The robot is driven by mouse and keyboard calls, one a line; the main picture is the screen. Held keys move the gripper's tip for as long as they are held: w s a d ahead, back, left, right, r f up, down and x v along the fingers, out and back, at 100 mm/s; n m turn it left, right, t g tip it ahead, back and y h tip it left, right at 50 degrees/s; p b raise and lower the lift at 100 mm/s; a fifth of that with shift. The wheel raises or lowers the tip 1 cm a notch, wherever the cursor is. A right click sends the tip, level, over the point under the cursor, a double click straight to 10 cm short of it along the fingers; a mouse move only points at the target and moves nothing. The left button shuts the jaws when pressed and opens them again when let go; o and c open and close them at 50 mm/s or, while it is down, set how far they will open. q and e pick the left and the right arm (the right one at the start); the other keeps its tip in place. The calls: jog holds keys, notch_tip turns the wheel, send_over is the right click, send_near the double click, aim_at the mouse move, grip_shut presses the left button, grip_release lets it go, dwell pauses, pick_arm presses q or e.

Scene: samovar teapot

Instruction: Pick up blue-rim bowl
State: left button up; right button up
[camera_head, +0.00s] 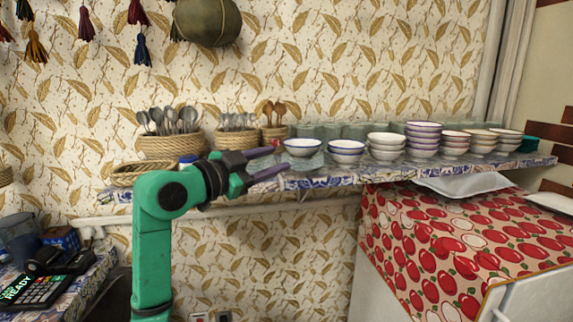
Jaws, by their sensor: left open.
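A white bowl with a blue rim (303,148) sits near the front of the wall shelf, at the left end of the row of bowls. Another blue-rim bowl (346,152) stands just right of it and seems stacked on a second one. My left gripper (279,160) reaches in from the left on the green arm. Its two purplish fingers are apart and empty. Their tips are just left of the first blue-rim bowl; I cannot tell whether they touch it. My right gripper is out of view.
The patterned shelf (335,178) holds several bowl stacks (423,140) to the right and glasses (330,131) behind. Spoon baskets (172,146) stand at left. A freezer with an apple-print cover (440,245) is below right. A card terminal (38,290) is lower left.

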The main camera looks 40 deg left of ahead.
aim_at(308, 160)
pick_arm(q)
jog(key=w+p, duration=0.1)
jog(key=w, duration=0.1)
jog(key=w+a+p, duration=0.1)
jog(key=w, duration=0.2)
jog(key=w+p, duration=0.1)
jog(key=w, duration=0.2)
jog(key=shift+a+r, duration=0.2)
jog(key=w+p, duration=0.2)
jog(key=w, duration=0.3)
jog(key=shift+f+p, duration=0.1)
jog(key=shift+p, duration=0.25)
jog(key=shift+w+f, duration=0.2)
jog(key=shift+w, duration=0.05)
jog(key=shift+d, duration=0.1)
jog(key=c, duration=0.7)
jog(key=shift+s, duration=0.1)
grip_shut()
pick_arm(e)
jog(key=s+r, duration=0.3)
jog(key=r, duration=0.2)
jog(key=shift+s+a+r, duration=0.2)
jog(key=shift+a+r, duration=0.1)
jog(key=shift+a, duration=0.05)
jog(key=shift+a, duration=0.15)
